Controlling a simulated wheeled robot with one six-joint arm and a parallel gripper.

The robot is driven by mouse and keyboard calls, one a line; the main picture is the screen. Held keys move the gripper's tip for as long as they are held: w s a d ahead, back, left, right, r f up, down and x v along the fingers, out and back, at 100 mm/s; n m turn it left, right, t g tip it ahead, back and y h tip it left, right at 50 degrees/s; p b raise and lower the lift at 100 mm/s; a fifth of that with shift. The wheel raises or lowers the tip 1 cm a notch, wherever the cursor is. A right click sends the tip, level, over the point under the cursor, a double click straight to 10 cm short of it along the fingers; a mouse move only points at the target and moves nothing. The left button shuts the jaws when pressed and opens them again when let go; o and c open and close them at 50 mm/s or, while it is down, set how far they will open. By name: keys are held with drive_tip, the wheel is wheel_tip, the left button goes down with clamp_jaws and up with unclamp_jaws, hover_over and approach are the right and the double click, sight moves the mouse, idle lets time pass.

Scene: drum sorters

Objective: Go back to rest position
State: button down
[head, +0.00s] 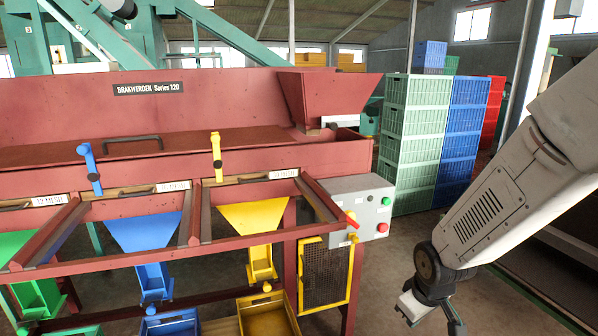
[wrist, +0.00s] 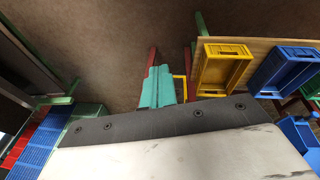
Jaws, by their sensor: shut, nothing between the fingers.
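My gripper (head: 455,322) is at the bottom edge of the head view, right of the red sorting machine (head: 245,192). It hangs low at the end of my white arm and is partly cut off by the picture edge. It is shut and nothing shows in it. It is apart from the machine and its yellow mesh guard (head: 326,274). In the wrist view, a worn white surface with a dark bolted edge fills the bottom, and a teal shape shows in the middle; I cannot tell what that shape is.
A grey control box (head: 362,208) sits on the machine's right end. Stacked green crates (head: 412,150), blue crates (head: 460,145) and red crates (head: 492,110) stand behind. A yellow bin (head: 268,316) and blue bin (head: 170,325) sit under the chutes. Floor between machine and arm is clear.

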drive_tip(key=s+d+r+m+g, duration=0.1)
drive_tip(key=s+r+m, duration=0.4)
drive_tip(key=s+r, duration=1.5)
drive_tip(key=shift+s+r+m+g, duration=0.3)
drive_tip(key=shift+s+r, duration=0.1)
drive_tip(key=shift+s, duration=0.7)
